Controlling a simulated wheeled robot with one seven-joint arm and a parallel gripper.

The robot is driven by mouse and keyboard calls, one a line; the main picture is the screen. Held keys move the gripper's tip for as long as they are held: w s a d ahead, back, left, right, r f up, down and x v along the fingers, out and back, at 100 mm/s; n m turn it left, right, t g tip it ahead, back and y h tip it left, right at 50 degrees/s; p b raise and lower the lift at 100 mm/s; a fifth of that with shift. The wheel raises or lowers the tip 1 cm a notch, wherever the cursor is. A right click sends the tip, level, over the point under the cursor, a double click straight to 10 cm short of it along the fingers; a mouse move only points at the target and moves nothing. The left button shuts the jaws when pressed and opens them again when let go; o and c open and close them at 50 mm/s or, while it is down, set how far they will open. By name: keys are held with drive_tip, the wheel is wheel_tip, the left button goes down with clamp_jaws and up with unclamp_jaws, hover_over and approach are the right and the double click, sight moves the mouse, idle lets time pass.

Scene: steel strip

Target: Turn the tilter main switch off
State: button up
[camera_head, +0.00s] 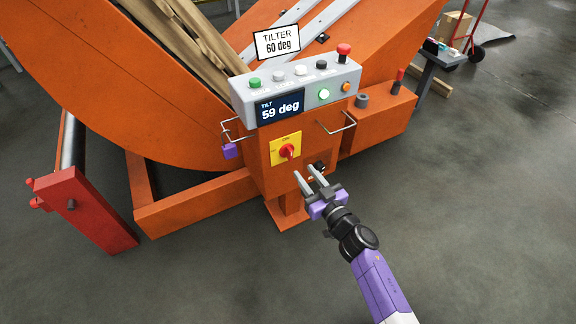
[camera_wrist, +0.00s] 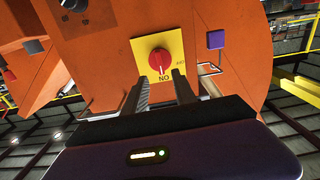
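The tilter main switch is a red rotary knob (camera_head: 288,151) on a yellow plate (camera_head: 276,158), on the front of the orange pedestal below the control box. In the wrist view the knob (camera_wrist: 159,61) appears upside down, with its pale mark toward the ON label. An OFF label sits at the plate's side. My gripper (camera_head: 305,171) is open and empty, with its fingers apart, just below and right of the switch in the head view. In the wrist view its fingertips (camera_wrist: 160,82) point toward the knob, one on each side of its line; contact is not visible.
The grey control box (camera_head: 240,90) above carries several buttons, a lit green lamp (camera_head: 323,94) and a display (camera_head: 280,108) reading 59 deg. Wire handles (camera_head: 337,126) stick out at the pedestal's sides. A purple padlock-like block (camera_head: 230,151) hangs left.

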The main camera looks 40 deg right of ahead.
sight(292, 156)
drive_tip(key=b+x, duration=0.2)
drive_tip(key=x, duration=0.5)
drive_tip(key=shift+w+d, duration=0.1)
drive_tip(key=shift+w, duration=0.3)
drive_tip(key=shift+c, duration=0.2)
clamp_jaws()
